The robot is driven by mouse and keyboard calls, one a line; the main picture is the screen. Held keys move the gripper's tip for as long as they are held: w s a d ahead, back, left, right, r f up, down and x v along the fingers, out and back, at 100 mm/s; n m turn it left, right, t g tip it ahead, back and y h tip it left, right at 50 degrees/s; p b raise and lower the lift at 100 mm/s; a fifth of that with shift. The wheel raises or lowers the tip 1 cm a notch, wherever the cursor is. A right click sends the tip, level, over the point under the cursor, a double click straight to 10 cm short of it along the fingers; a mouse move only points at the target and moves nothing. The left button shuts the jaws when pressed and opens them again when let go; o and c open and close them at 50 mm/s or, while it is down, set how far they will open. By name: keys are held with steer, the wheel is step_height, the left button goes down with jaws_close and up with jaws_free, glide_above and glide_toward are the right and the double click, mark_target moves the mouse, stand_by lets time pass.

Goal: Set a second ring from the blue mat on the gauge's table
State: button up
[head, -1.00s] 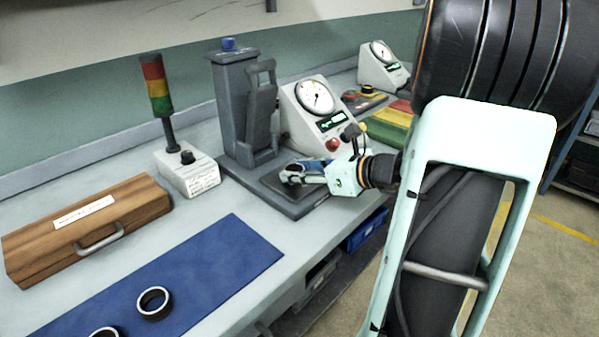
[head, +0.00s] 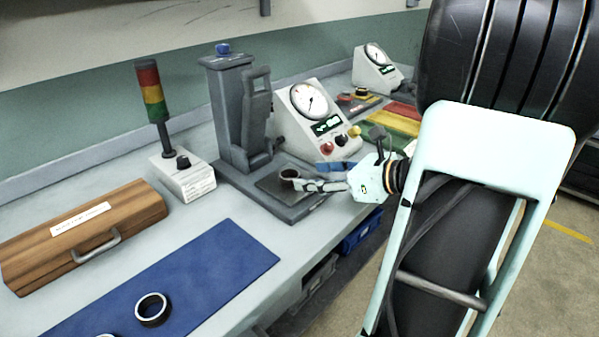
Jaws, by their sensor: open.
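The grey gauge (head: 228,115) stands on the bench, with a dark flat table (head: 268,190) at its foot. A small dark ring (head: 289,173) is on that table. My gripper (head: 304,184) is open, with its fingertips close to the ring's right side; I cannot tell whether they touch it. The blue mat (head: 205,265) lies at the front of the bench. One dark ring with a bright edge (head: 152,310) lies on it, and another ring (head: 105,335) is cut off by the bottom edge of the picture.
A wooden case (head: 85,232) and a signal tower (head: 152,95) on a white box stand left of the gauge. A white dial unit (head: 305,120) stands right behind it, with coloured trays (head: 395,120) beyond. A blue bin (head: 360,235) sits below the bench edge.

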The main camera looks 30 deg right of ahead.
steer(key=shift+v, duration=2.75)
steer(key=shift+a, duration=0.1)
steer(key=shift+r+p, duration=0.1)
steer(key=shift+p, duration=0.25)
